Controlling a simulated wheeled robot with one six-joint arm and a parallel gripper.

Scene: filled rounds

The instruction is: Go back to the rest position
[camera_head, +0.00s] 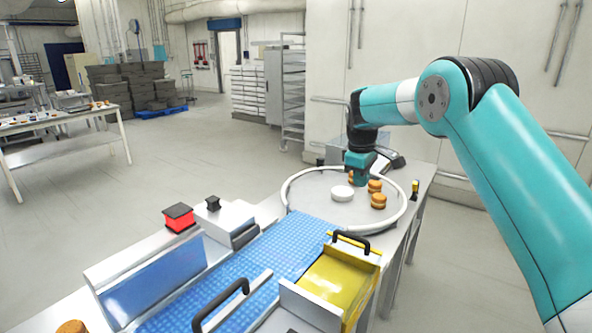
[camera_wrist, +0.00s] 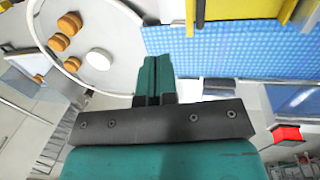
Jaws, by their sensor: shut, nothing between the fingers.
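My gripper (camera_head: 360,177) is over the far part of the round turntable with a white rim (camera_head: 290,205). In the wrist view its two teal fingers (camera_wrist: 154,68) are together with nothing between them. On the turntable lie a white round piece (camera_head: 343,193) and several orange-brown filled rounds (camera_head: 378,201), one partly hidden behind the gripper. The wrist view also shows the white piece (camera_wrist: 98,60) and the rounds (camera_wrist: 70,23), apart from the fingers.
A blue conveyor belt (camera_head: 285,245) leads to the turntable. Beside it are a yellow guard (camera_head: 345,280) with a black handle, a red button box (camera_head: 179,217) and a clear panel. Another round (camera_head: 72,326) is at the bottom left. Open floor (camera_head: 200,150) lies to the left.

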